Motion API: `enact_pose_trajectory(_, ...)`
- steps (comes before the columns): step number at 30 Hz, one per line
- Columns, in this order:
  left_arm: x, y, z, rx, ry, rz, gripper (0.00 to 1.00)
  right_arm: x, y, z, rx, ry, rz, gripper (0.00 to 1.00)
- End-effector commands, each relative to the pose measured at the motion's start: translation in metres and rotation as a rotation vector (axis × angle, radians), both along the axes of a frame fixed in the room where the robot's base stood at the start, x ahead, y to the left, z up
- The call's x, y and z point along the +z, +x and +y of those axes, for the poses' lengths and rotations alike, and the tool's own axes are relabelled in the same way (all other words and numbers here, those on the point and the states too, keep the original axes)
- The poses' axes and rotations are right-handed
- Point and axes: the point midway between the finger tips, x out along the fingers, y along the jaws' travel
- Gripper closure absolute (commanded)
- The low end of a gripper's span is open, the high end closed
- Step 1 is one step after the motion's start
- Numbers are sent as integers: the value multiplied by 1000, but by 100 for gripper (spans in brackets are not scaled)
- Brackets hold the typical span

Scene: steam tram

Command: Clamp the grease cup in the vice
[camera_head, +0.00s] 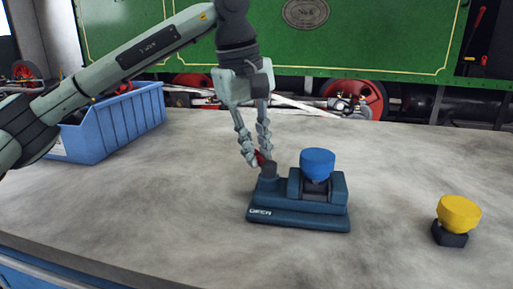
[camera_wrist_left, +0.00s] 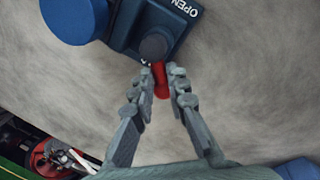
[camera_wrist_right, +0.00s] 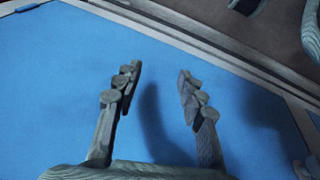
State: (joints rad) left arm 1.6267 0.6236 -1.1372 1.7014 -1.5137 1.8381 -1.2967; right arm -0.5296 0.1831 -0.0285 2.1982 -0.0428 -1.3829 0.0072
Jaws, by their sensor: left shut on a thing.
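The dark blue vice (camera_head: 300,217) stands on the grey bench, with a label that reads OPEN in the left wrist view. A cup with a round blue cap (camera_head: 317,163) sits upright at the vice's jaws; whether the jaws press on it I cannot tell. The cap also shows in the left wrist view (camera_wrist_left: 72,18). My left gripper (camera_head: 256,162) is shut on the vice's red lever (camera_wrist_left: 160,80), beside the dark round pivot (camera_wrist_left: 153,47). My right gripper (camera_wrist_right: 157,92) is open and empty over a blue surface, outside the head view.
A yellow-capped cup (camera_head: 459,212) with a dark square base stands to the right on the bench (camera_head: 180,200). A blue bin (camera_head: 120,122) stands at the back left. A green steam tram (camera_head: 380,40) is behind the bench. The bench is clear in front of the vice.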

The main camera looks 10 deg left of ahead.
Motion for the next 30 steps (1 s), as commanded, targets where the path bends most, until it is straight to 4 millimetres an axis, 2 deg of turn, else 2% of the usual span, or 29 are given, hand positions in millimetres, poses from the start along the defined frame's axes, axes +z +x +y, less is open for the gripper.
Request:
enact_pose_trajectory(7, 2, 1, 0, -1, -2, -4, 100, 1, 0, 1, 0, 2, -2, 60)
enact_pose_trajectory(8, 2, 1, 0, -1, -3, -4, 83, 1, -1, 1, 0, 2, -1, 60)
enact_pose_trajectory(12, 1, 1, 0, 0, -2, -3, 66, 0, -3, 1, 0, 3, 2, 60)
enact_pose_trajectory(23, 4, 0, 0, 0, -2, -3, 65, 2, -3, 0, 3, -1, 0, 60)
enact_pose_trajectory(26, 16, -1, 1, 0, -2, -5, 65, 1, -3, 0, 3, -1, 1, 60)
enact_pose_trajectory(30, 43, -5, 5, 1, -2, -6, 65, 1, -3, 0, 2, -1, 1, 60)
